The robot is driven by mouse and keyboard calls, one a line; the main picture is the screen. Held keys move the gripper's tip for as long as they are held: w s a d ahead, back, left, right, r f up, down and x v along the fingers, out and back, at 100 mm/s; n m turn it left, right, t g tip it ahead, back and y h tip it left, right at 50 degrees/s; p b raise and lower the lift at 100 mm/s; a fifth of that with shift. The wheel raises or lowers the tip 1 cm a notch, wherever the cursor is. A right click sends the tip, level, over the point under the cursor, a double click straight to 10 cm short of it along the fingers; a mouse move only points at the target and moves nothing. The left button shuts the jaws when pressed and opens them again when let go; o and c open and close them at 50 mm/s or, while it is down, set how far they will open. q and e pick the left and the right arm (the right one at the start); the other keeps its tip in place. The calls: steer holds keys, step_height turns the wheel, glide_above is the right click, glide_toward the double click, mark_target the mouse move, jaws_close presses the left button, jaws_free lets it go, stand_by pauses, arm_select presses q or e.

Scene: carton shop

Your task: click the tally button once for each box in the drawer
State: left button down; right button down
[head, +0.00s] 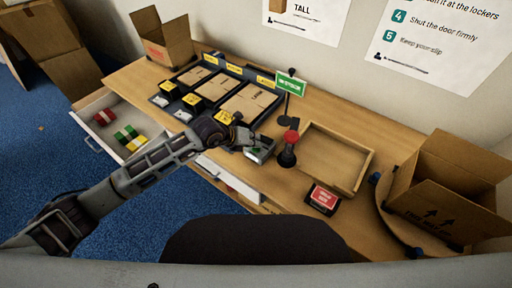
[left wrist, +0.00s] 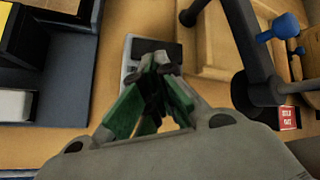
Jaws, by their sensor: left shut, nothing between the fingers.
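The open drawer (head: 91,116) sticks out at the left of the bench. Several small boxes lie in it: red ones (head: 105,117) towards the back, and green and yellow ones (head: 128,137) nearer. A small grey device with a dark top (head: 262,153), perhaps the tally counter, sits on the bench in the middle. It also shows in the left wrist view (left wrist: 128,66), partly hidden by my fingers. My left gripper (head: 246,140) is shut and empty, its tips over or beside this device; I cannot tell whether they touch it. My right gripper is not in view.
A red-topped black post (head: 288,148) stands just right of the device, beside an empty wooden tray (head: 362,177). Black carton bins (head: 215,90) and a green sign (head: 291,84) are behind. A red-faced block (head: 323,199) and an open carton (head: 440,200) are at right.

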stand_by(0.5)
arm_select(q)
steer(key=shift+r+p, duration=0.65)
steer(key=shift+r, duration=0.2)
steer(key=shift+r+p, duration=1.6)
steer(key=shift+r, duration=0.95)
